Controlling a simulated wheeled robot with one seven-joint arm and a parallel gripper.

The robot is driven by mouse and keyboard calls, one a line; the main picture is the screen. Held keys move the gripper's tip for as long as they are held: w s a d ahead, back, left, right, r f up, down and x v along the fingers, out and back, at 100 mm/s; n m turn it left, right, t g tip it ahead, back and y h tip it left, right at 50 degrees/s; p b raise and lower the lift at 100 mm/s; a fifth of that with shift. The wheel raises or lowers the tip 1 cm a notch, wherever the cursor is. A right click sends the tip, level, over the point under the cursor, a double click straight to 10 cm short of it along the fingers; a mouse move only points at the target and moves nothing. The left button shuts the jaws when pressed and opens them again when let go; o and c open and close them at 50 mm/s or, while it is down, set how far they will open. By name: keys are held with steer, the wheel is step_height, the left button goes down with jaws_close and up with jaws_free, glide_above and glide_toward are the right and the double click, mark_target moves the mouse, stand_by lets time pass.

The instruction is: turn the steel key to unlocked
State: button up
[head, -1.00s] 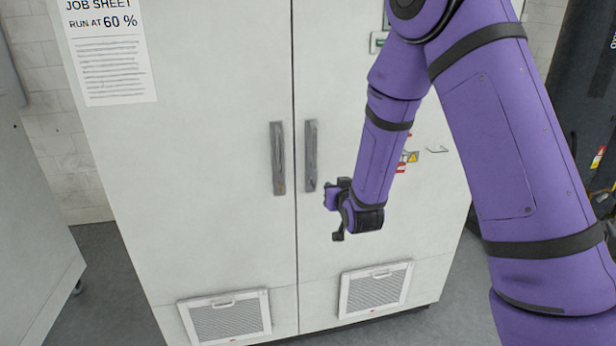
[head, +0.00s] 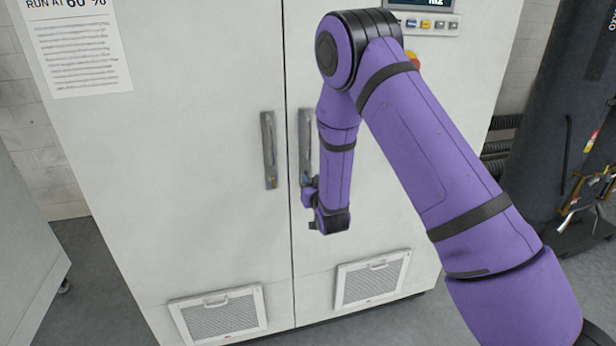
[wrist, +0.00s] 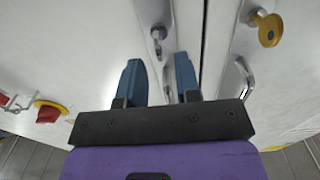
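The steel key (wrist: 158,36) is a small grey piece with a purplish tint in a lock on one cabinet door, close to a door handle. Which way it is turned is too small to tell. A brass-yellow key (wrist: 268,30) sits on the other door, across the seam. In the wrist view my gripper (wrist: 159,72) has two blue fingers apart with nothing between them. The steel key lies beyond the fingertips, near the gap between them, and is not touched. In the head view my gripper (head: 312,195) is in front of the right door, just below its handle, and hides the key area.
The white cabinet has two grey handles, left (head: 269,150) and right (head: 305,147), and vents (head: 219,314) low on the doors. A red knob on yellow (wrist: 50,112) shows in the wrist view. A control panel (head: 425,24) is high right. A dark cylinder (head: 560,110) stands right.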

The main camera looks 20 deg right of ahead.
mark_target(309, 178)
steer(key=shift+w, duration=2)
jaws_close()
